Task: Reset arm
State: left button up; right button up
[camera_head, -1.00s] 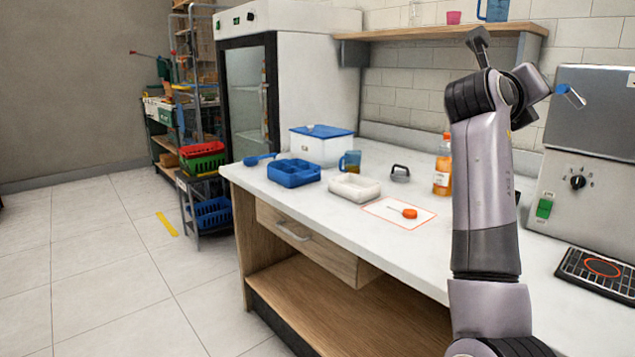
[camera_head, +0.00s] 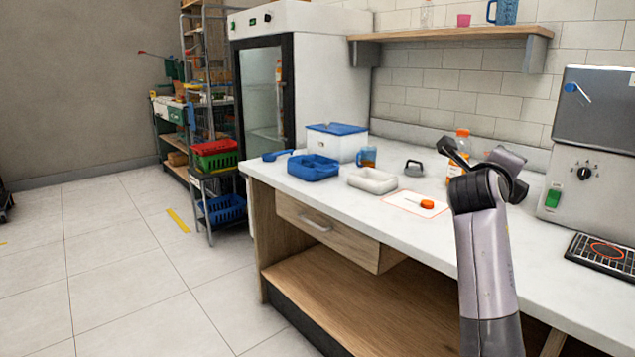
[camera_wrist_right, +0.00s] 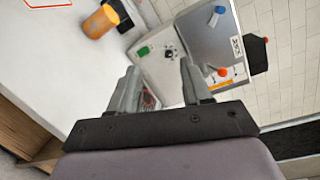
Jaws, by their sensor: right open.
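My right arm (camera_head: 487,265) rises from the lower right of the head view, in front of the counter (camera_head: 350,207). It bends at a dark joint just in front of the orange bottle (camera_head: 461,146), partly hiding it. In the right wrist view my right gripper (camera_wrist_right: 160,90) has its two grey fingers spread apart with nothing between them. Beyond the fingers is the grey machine (camera_wrist_right: 157,58), with the orange bottle (camera_wrist_right: 99,22) to the upper left. My left gripper is in neither view.
A wooden shelf (camera_head: 450,34) hangs above.

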jog(key=s+a+f+n+y, duration=0.25)
jog(key=s+f+n, duration=0.35)
jog(key=f, duration=0.6)
jog(key=s+a+f+n+y, duration=0.2)
jog(key=s+f+n+y, duration=0.1)
jog(key=f+n, duration=0.65)
jog(key=s+a+f+n+y, duration=0.25)
jog(key=s+f+n, duration=0.3)
jog(key=f, duration=0.75)
jog(key=s+a+f+n+g+y, duration=0.1)
jog(key=s+a+f+n+y, duration=0.1)
jog(key=s+f+n, duration=0.35)
jog(key=s+a+f+n+g+y, duration=0.1)
jog(key=s+a+f+n+y, duration=0.15)
jog(key=s, duration=0.55)
jog(key=s+a+f+n+g+y, duration=0.1)
jog(key=s+a+f+n, duration=0.2)
jog(key=s, duration=0.4)
notch_tip(320, 180, up, 13)
jog(key=d+p, duration=0.1)
jog(key=p, duration=1.4)
jog(key=shift+s+d+r+n, duration=0.15)
jog(key=shift+s+d+n, duration=0.1)
jog(key=shift+d+n, duration=0.05)
